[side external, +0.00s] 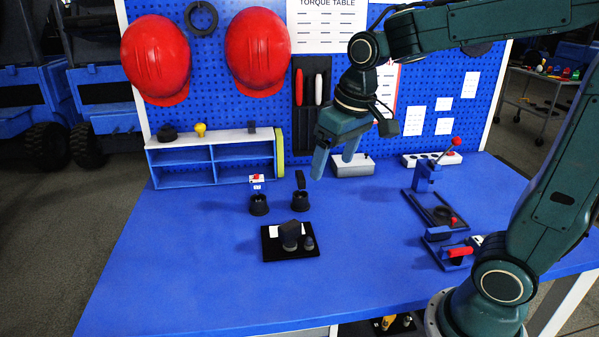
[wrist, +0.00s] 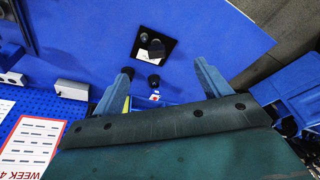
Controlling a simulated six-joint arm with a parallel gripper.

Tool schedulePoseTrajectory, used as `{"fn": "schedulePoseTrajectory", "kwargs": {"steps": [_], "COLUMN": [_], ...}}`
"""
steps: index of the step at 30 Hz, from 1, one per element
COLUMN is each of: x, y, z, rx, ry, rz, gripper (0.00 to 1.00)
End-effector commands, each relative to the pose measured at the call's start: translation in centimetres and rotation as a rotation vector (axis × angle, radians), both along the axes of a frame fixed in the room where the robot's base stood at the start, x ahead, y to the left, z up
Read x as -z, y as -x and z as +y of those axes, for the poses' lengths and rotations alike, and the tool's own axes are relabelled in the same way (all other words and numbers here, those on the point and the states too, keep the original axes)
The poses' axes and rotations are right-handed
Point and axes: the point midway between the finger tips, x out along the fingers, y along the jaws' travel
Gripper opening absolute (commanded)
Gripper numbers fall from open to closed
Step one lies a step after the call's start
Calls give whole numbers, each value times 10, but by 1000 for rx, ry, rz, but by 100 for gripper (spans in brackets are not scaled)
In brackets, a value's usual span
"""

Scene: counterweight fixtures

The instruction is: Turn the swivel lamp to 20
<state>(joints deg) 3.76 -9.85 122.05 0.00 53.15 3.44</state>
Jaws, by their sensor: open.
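No part is clearly labelled as the swivel lamp. The likeliest candidate is a dark block-shaped head (side external: 290,230) on a round stem, standing on a black base plate (side external: 270,253) with a pale card and a small dark knob (side external: 309,243). The plate also shows in the wrist view (wrist: 139,50), beyond my fingertips. No scale reading is legible. My gripper (side external: 335,160) is open and empty, above the table's back part, behind and right of the plate. Both fingers show apart in the wrist view (wrist: 163,68). It touches nothing that I can see.
Two black round holders stand behind the plate: one (side external: 259,205) with a red and white top, one (side external: 300,202) with a tilted dark piece. A blue shelf (side external: 183,177) is at back left, a grey box (side external: 353,167) at back, blue clamp fixtures (side external: 425,180) at right. Front left is clear.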

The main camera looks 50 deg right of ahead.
Motion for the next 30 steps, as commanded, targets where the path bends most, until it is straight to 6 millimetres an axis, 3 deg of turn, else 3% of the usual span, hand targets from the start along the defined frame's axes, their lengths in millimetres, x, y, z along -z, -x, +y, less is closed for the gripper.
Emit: {"fn": "schedulePoseTrajectory", "kwargs": {"steps": [11,18,24,30], "x": [41,79,107,120], "y": [-70,-108,-130,-139], "z": [-17,-29,-38,-42], "rx": [61,99,124,135], "ry": [-16,-25,-31,-34], "rz": [118,189,234,253], "gripper": [76,76,76,76]}}
